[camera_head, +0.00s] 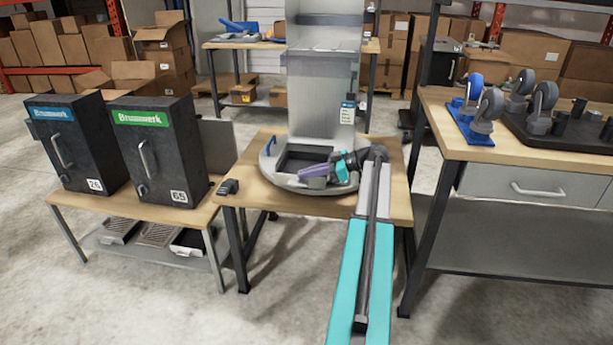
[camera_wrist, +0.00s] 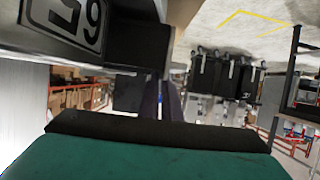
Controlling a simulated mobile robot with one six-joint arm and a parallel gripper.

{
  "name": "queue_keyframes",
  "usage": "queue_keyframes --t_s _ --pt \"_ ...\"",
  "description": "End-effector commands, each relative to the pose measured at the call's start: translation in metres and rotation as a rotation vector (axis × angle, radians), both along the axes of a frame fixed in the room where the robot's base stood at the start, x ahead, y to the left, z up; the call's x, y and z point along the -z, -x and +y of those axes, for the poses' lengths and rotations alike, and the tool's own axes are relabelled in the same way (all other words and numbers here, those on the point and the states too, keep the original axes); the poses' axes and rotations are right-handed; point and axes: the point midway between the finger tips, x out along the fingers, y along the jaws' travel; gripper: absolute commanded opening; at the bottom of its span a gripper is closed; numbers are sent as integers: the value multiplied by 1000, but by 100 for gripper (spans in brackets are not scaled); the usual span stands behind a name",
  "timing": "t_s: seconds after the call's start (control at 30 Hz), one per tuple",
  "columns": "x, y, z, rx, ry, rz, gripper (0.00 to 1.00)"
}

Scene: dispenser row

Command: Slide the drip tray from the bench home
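A tall grey dispenser (camera_head: 322,95) stands on the middle bench on a round grey base (camera_head: 272,176). A dark rectangular shape (camera_head: 292,160) lies in the front of that base; I cannot tell whether it is the drip tray or an empty bay. My gripper (camera_head: 316,172), purple and teal, is low over the front of the base, close beside this dark shape. Contact is unclear and its fingertips are not clearly separated. In the wrist view, a dark block (camera_wrist: 138,42) lies just ahead, beside a number plate (camera_wrist: 75,18); a broad black-and-green surface fills the foreground.
Two black dispensers, marked 26 (camera_head: 78,145) and 65 (camera_head: 158,150), stand on the left bench (camera_head: 130,208). Several trays (camera_head: 157,234) lie on its lower shelf. A small dark object (camera_head: 228,187) sits at the middle bench's left edge. Casters (camera_head: 485,105) stand on the right workbench (camera_head: 445,135).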

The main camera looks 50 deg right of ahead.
Motion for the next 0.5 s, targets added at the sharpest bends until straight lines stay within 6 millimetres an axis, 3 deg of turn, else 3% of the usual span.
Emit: queue_keyframes --t_s 0.5 --pt "-1 -7 -10 0 0 -2 0"
